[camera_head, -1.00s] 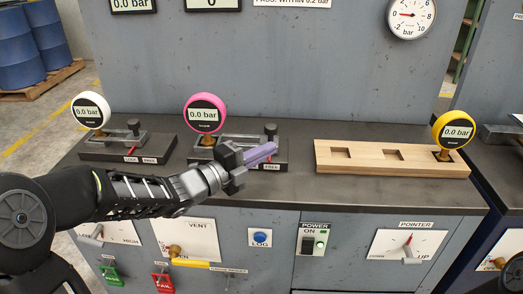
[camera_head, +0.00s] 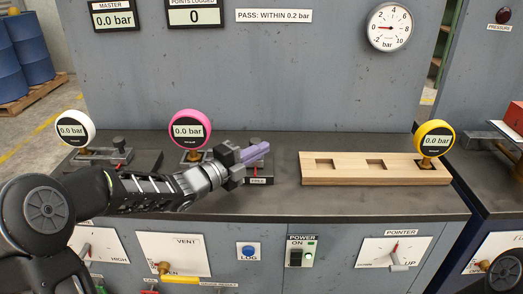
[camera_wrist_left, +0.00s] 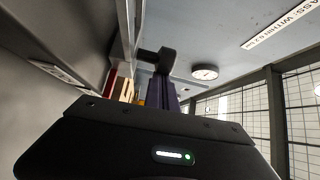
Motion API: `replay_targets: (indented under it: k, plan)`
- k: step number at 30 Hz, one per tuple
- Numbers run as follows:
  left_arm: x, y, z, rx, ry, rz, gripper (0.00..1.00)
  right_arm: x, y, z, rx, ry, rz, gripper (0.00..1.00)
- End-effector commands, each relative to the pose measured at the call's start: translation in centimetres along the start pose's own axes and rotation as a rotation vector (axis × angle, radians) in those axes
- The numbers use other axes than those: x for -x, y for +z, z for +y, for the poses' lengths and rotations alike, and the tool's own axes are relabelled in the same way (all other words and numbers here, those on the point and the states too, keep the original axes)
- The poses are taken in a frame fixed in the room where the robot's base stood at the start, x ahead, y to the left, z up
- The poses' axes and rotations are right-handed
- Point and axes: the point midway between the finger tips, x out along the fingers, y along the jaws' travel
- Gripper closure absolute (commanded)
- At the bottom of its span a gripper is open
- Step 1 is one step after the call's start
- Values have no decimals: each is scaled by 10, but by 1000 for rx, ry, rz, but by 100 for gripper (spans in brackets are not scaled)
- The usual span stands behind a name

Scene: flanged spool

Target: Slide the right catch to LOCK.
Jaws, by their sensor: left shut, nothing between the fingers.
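The right catch is on the dark fixture (camera_head: 262,180) under the pink gauge (camera_head: 188,130). Its dark knob (camera_head: 256,141) stands at the right end, and a label below that end seems to read FREE. My left gripper (camera_head: 264,148) is shut and empty, its purple fingers pointing right, just in front of the knob in the head view. I cannot tell whether they touch it. The gripper hides the middle of the fixture and its LOCK label. The purple fingers also show in the left wrist view (camera_wrist_left: 163,92). My right gripper is not in view.
A similar fixture with a white gauge (camera_head: 71,128) and its own knob (camera_head: 119,143) stands to the left. A wooden block (camera_head: 340,173) with square recesses holds the yellow gauge (camera_head: 434,138) to the right.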

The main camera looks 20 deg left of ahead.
Motion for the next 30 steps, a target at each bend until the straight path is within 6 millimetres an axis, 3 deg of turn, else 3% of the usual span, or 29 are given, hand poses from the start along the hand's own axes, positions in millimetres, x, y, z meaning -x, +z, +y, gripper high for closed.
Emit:
replay_targets:
  k: [5, 12, 15, 30]
  plan:
    - [5, 5, 1, -2, 0, -2, 100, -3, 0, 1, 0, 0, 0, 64]
    - [36, 36, 0, -2, 0, -6, 100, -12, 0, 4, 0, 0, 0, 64]
    - [41, 40, -2, -1, 0, -3, 100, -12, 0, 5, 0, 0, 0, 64]
    - [35, 37, 0, -1, 0, -4, 100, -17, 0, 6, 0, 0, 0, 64]
